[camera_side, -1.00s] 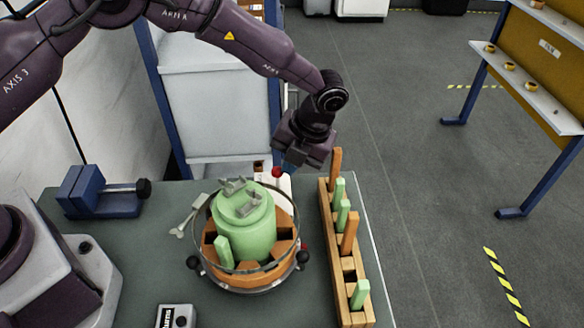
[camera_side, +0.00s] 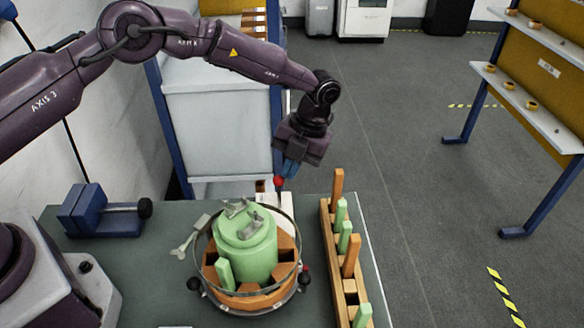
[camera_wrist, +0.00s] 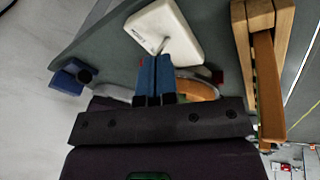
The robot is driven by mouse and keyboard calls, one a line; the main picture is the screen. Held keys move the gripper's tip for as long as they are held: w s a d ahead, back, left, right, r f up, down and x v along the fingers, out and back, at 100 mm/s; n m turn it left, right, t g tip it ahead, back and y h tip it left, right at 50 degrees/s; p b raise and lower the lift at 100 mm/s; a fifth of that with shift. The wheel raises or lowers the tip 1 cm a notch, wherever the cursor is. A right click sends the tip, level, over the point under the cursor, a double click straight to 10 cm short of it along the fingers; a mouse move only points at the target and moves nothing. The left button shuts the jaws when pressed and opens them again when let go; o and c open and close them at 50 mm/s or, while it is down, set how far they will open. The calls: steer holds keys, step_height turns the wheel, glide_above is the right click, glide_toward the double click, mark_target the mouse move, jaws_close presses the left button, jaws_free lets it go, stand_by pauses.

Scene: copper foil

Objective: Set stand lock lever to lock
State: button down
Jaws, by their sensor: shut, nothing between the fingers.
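The lock lever is a thin stem with a red ball knob (camera_side: 279,181), rising from a white base plate (camera_side: 287,203) behind the round stand. In the wrist view the white plate (camera_wrist: 172,25) lies ahead of my fingers, with the metal stem (camera_wrist: 160,46) just beyond the fingertips; the knob is not clear there. My gripper (camera_side: 289,170) points down with its blue fingers shut and empty, right at or beside the knob. I cannot tell whether they touch. The fingers also show in the wrist view (camera_wrist: 154,62). I cannot read the lever's lock marking.
The round stand (camera_side: 252,300) holds orange blocks and a green pot-like part (camera_side: 246,248). A wooden rack (camera_side: 340,285) with orange and green pegs stands to the right. A blue vise (camera_side: 100,213) is at the left. A wrench (camera_side: 187,240) lies near the stand.

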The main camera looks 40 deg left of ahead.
steer(key=shift+s+f, duration=0.1)
steer(key=shift+s, duration=0.1)
steer(key=shift+r, duration=0.8)
steer(key=shift+w, duration=0.1)
steer(key=shift+r, duration=0.1)
steer(key=v, duration=1.2)
steer(key=shift+r, duration=0.35)
steer(key=shift+w+d, duration=0.1)
